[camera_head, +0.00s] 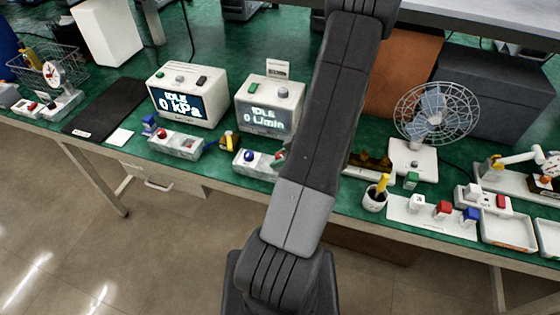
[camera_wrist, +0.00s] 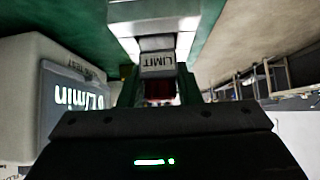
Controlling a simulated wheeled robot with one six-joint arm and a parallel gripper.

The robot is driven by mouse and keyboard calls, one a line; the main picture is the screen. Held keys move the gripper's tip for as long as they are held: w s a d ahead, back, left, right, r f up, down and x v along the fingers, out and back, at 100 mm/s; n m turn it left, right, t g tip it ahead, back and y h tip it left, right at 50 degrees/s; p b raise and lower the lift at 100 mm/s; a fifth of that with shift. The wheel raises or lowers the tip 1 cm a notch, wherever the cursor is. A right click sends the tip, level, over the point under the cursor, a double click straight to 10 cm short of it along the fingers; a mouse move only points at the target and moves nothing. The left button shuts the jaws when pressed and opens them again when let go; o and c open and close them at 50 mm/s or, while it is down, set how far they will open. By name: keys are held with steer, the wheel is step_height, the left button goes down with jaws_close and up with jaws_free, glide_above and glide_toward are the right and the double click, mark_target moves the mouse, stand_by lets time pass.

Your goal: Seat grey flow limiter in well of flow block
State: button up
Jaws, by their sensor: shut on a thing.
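The grey flow limiter (camera_wrist: 158,62), a small block marked LIMIT, sits between the fingers of my gripper (camera_wrist: 158,72) in the wrist view. The gripper is shut on it. In the head view my arm hides the gripper and the limiter. The flow block (camera_head: 246,168) is the pale block in front of the flow pump, with a blue knob at its left. Its right end is partly hidden by my arm, so its well cannot be made out. Whether the limiter touches the block cannot be told.
The flow pump (camera_head: 269,106) reads IDLE, 0 L/min, and stands close on the left in the wrist view (camera_wrist: 72,95). The pressure pump (camera_head: 187,95) and a block with a red knob (camera_head: 176,144) stand further left. A fan (camera_head: 436,115) and a pen cup (camera_head: 374,200) stand right.

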steer(key=shift+f, duration=0.4)
steer(key=shift+f, duration=0.1)
steer(key=o, duration=1)
steer(key=shift+d+r, duration=0.2)
steer(key=shift+r, duration=0.15)
steer(key=p+v, duration=0.2)
steer(key=v, duration=0.9)
steer(key=shift+s+d+r, duration=0.1)
steer(key=shift+s, duration=0.05)
